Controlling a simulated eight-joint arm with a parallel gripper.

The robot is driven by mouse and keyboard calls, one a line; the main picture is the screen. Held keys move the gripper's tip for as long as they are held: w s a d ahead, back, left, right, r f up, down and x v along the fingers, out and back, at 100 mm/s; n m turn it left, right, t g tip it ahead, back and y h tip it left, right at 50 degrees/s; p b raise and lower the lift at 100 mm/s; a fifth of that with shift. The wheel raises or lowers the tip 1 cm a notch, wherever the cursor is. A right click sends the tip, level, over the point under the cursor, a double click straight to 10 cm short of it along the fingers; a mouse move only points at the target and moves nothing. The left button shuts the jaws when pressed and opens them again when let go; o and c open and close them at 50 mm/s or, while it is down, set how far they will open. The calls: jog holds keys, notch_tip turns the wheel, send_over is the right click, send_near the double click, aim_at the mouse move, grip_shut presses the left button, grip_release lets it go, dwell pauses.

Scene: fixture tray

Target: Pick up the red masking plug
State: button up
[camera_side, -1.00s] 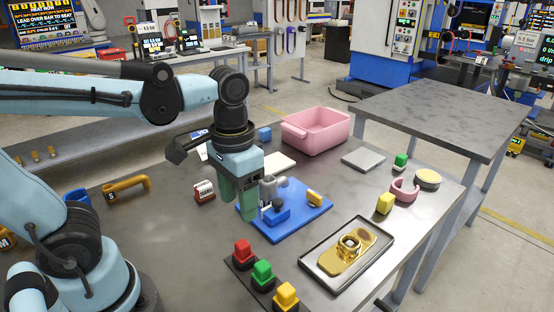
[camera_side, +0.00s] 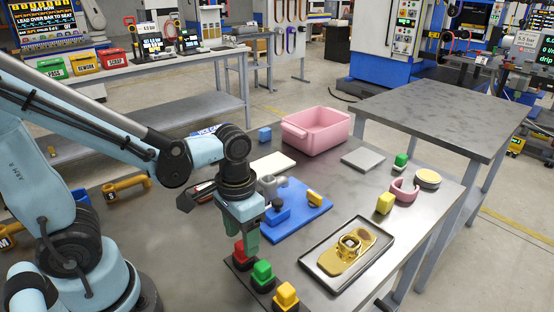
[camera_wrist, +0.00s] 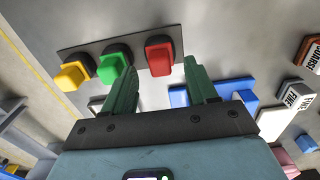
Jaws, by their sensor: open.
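The red masking plug (camera_side: 241,252) sits on a black base at the far end of a dark strip, beside a green plug (camera_side: 262,272) and a yellow plug (camera_side: 286,295). In the wrist view the red plug (camera_wrist: 160,57) lies just beyond my fingertips, between their lines. My gripper (camera_side: 247,240) points down with green fingers, close to the red plug and partly beside it in the side view. The wrist view shows my gripper (camera_wrist: 157,72) open, with nothing between the fingers.
A blue fixture plate (camera_side: 305,220) with a grey clamp is just behind my gripper. A black-rimmed tray (camera_side: 320,262) with a gold part lies to the right. A pink bin (camera_side: 322,132) stands at the back. Bare table lies between the strip and the tray.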

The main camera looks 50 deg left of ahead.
jog(key=shift+f, duration=0.75)
jog(key=c, duration=0.9)
jog(key=shift+r, duration=0.25)
jog(key=shift+r, duration=1.75)
jog(key=s+d+r, duration=0.7)
jog(key=d, duration=0.2)
jog(key=shift+s, duration=0.2)
jog(key=shift+o, duration=0.4)
jog(key=shift+c, duration=0.4)
